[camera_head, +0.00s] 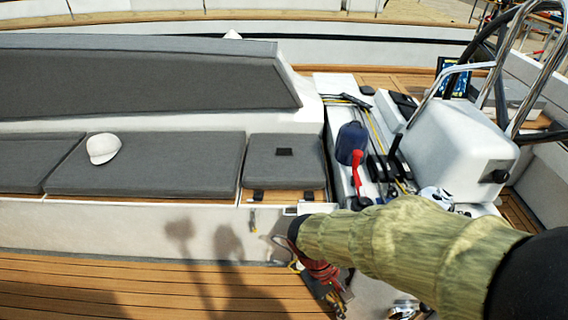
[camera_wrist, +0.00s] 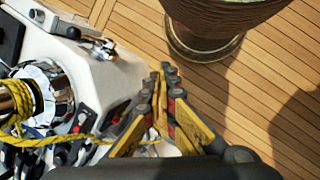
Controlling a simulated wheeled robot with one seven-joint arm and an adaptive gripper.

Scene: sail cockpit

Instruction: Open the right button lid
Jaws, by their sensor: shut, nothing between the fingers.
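My gripper (camera_wrist: 166,74), with yellow, black and red fingers, is shut and empty in the wrist view. To its left is a white cockpit housing (camera_wrist: 120,72). A dark panel with small black and red parts (camera_wrist: 82,120) sits on it beside the fingers. I cannot tell which part is the right button lid or whether it is open. The fingertips appear apart from the panel. In the head view my sleeved arm crosses the lower right and hides part of the cockpit side; I cannot make out the fingertips there.
A winch with yellow rope (camera_wrist: 22,105) stands left of the panel. A dark round pedestal (camera_wrist: 205,35) rises from the teak floor (camera_wrist: 268,75). Grey seat cushions (camera_head: 160,165), a white cap (camera_head: 103,148), a red handle (camera_head: 357,170) and a white console (camera_head: 460,145) show in the head view.

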